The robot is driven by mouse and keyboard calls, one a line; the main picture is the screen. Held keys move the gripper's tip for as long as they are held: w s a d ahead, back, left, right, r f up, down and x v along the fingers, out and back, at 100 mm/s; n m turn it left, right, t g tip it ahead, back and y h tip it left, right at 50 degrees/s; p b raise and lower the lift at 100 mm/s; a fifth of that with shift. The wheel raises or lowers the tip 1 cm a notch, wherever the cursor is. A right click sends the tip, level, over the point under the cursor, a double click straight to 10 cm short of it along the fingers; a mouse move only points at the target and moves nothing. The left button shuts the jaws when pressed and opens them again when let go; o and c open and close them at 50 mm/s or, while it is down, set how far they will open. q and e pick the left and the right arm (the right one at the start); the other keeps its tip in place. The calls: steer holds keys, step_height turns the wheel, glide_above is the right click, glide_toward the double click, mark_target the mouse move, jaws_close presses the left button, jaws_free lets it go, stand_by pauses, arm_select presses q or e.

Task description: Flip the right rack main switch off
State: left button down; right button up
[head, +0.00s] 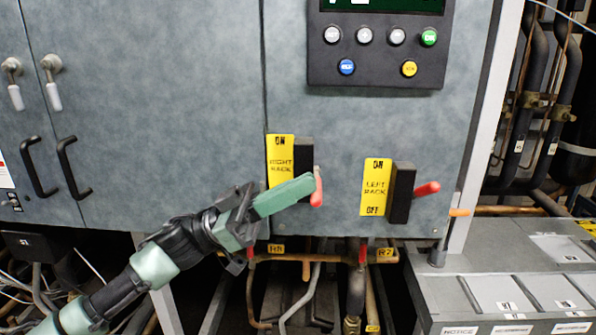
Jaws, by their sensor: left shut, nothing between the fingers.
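The right rack main switch has a black body (304,155) and a red handle (317,190). It sits beside a yellow label (280,148) reading "ON" and "RIGHT RACK" on the grey cabinet. My left gripper (308,182) is shut and empty, with its green fingers in front of the label and the lower switch body. The fingertips are at the left side of the red handle; I cannot tell whether they touch it. The fingers hide the label's lower part. My right gripper is not in view.
The left rack switch (402,192), with its red handle (427,188) pointing right, is close by on the right. A button panel (378,50) is above. Pipes run below the cabinet edge, and a grey box (500,262) stands at lower right.

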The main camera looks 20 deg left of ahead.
arm_select(q)
step_height(320, 180, down, 2)
steer(key=m+g, duration=0.1)
steer(key=m+g+b, duration=0.1)
steer(key=m, duration=0.2)
steer(key=shift+w+f+m+g+b, duration=0.1)
steer(key=shift+f+m+g+b, duration=0.2)
steer(key=shift+g+b, duration=0.1)
stand_by(0.3)
step_height(320, 180, up, 20)
stand_by(0.4)
stand_by(0.5)
